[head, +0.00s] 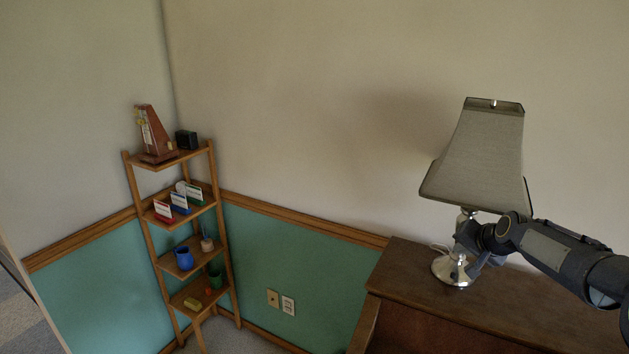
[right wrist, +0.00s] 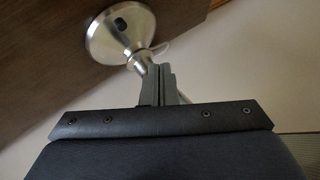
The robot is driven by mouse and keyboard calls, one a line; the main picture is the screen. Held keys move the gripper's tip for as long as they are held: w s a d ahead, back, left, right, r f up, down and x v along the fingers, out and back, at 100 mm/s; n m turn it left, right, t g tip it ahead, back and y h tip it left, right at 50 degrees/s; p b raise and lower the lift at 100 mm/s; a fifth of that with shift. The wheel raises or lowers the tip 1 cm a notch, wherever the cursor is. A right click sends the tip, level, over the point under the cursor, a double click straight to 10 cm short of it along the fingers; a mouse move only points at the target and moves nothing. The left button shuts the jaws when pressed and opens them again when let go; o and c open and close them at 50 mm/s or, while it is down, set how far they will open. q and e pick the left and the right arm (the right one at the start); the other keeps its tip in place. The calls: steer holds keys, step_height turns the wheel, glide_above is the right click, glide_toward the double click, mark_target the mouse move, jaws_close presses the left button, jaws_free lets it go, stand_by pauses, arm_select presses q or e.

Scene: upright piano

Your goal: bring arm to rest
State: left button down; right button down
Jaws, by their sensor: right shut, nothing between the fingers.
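My right arm comes in from the right in the head view. Its gripper (head: 461,272) is in front of the lamp's metal stem, below the shade and above the piano top. In the right wrist view the gripper's fingers (right wrist: 159,84) are shut together with nothing between them. The lamp's round silver base (right wrist: 120,32) shows just beyond the fingertips there. I cannot tell whether the fingers touch the lamp. My left gripper is in neither view.
The lamp's grey shade (head: 478,155) stands over the brown piano top (head: 520,309). A wooden ladder shelf (head: 187,155) in the corner holds a metronome (head: 153,134), a blue mug (head: 184,258) and other small items. Bare wall lies between shelf and lamp.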

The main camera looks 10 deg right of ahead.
steer(key=s+a+r+n+g+y, duration=0.1)
steer(key=s+a+r+n, duration=0.1)
steer(key=s+a, duration=0.65)
steer(key=s+a+r+n+g+y, duration=0.1)
steer(key=s+a+r+n, duration=0.15)
steer(key=s+a, duration=0.55)
steer(key=s+a+f+n+y, duration=0.1)
steer(key=s+a+f+n, duration=0.1)
steer(key=s+a, duration=0.3)
steer(key=s+a+f+n+g+y, duration=0.1)
steer(key=s+a+f, duration=0.4)
steer(key=s, duration=0.7)
steer(key=shift+a+n+g, duration=0.3)
steer(key=shift+a+n, duration=0.05)
steer(key=shift+a, duration=0.4)
steer(key=shift+r, duration=0.1)
